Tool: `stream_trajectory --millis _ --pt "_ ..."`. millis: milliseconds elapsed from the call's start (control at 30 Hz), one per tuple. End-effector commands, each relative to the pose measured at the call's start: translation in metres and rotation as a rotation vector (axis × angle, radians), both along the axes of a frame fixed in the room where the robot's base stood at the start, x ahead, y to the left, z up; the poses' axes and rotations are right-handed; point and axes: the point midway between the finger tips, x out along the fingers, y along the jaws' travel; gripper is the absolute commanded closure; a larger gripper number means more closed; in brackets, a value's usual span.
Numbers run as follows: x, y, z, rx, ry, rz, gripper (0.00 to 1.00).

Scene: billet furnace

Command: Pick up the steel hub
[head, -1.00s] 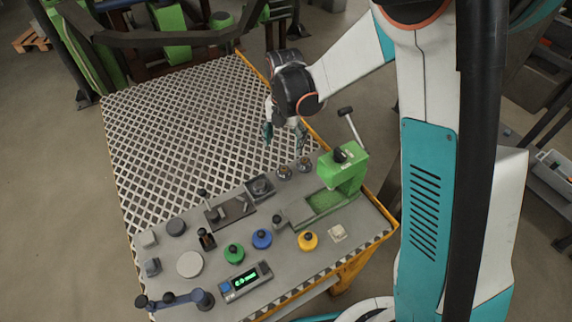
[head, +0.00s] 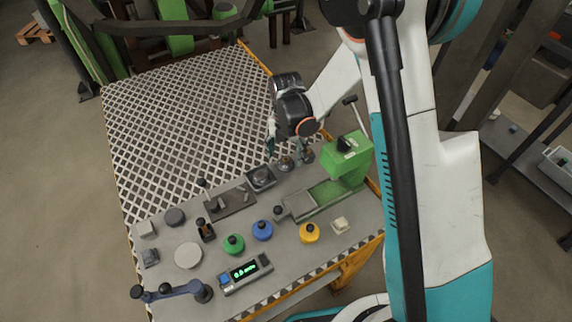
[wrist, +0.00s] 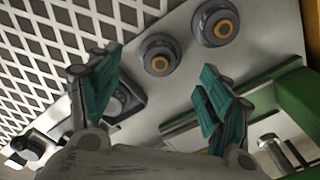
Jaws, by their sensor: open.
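Two similar round grey steel hubs with brass-coloured centres stand side by side on the grey bench top. The nearer hub (wrist: 159,55) is in the upper middle of the wrist view, and it also shows in the head view (head: 285,165). The other hub (wrist: 216,24) is to its upper right, and it also shows in the head view (head: 307,156). I cannot tell which one the task names. My gripper (wrist: 155,78) is open and empty, its teal fingers apart. In the head view, my gripper (head: 287,148) is just above and behind the hubs.
A green press (head: 347,160) with a lever stands right of the hubs. A dark square fixture (head: 261,178) is close on their left. A white lattice plate (head: 190,120) lies behind. Coloured knobs and a digital display (head: 244,272) are at the front.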

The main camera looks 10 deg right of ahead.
Motion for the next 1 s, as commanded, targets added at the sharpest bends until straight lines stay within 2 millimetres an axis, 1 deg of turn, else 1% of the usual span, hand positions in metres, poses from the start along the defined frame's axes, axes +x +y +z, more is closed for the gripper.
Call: stream_trajectory --millis 33,100,233,333,500,667,700,767,800,1000 --pt "0.002 0.0 -0.011 0.0 0.0 0.0 0.28" --pt "0.003 -0.001 -0.022 0.0 0.0 0.0 0.28" --pt "0.003 -0.001 -0.038 0.0 0.0 0.0 0.28" --pt "0.003 -0.001 -0.042 0.0 0.0 0.0 0.28" --pt "0.003 -0.001 -0.04 0.0 0.0 0.0 0.28" --pt "0.003 -0.001 -0.04 0.0 0.0 0.0 0.65" --pt "0.003 -0.001 -0.04 0.0 0.0 0.0 0.74" --pt "0.003 -0.001 -0.04 0.0 0.0 0.0 0.87" --pt "0.003 -0.001 -0.04 0.0 0.0 0.0 0.91" --pt "0.003 -0.001 -0.04 0.0 0.0 0.0 0.91"
